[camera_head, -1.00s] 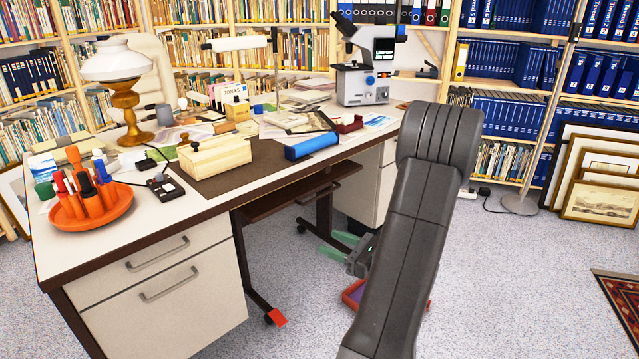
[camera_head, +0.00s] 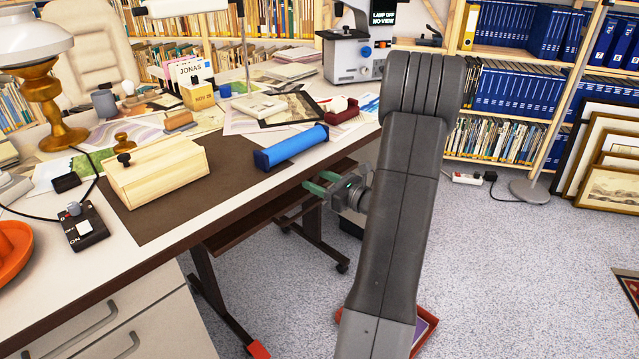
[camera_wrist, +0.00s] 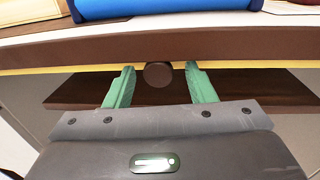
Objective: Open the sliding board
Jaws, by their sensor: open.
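A dark brown board (camera_head: 250,222) shows beneath the desk top, under the front edge; it also shows in the wrist view (camera_wrist: 262,90). A round brown knob (camera_wrist: 158,74) is at the desk's front edge in the wrist view. I cannot tell which part it is fixed to. My gripper (camera_wrist: 160,82) is open, with one green finger on each side of the knob and a gap on both sides. In the head view my gripper (camera_head: 314,187) is at the desk's front edge; the knob is not clear there.
The desk top (camera_head: 215,215) holds a blue roll-shaped object (camera_head: 291,147) near the front edge and a wooden box (camera_head: 156,172). A microscope (camera_head: 352,55) stands at the back. A red tray (camera_head: 427,325) is on the floor, partly behind my arm.

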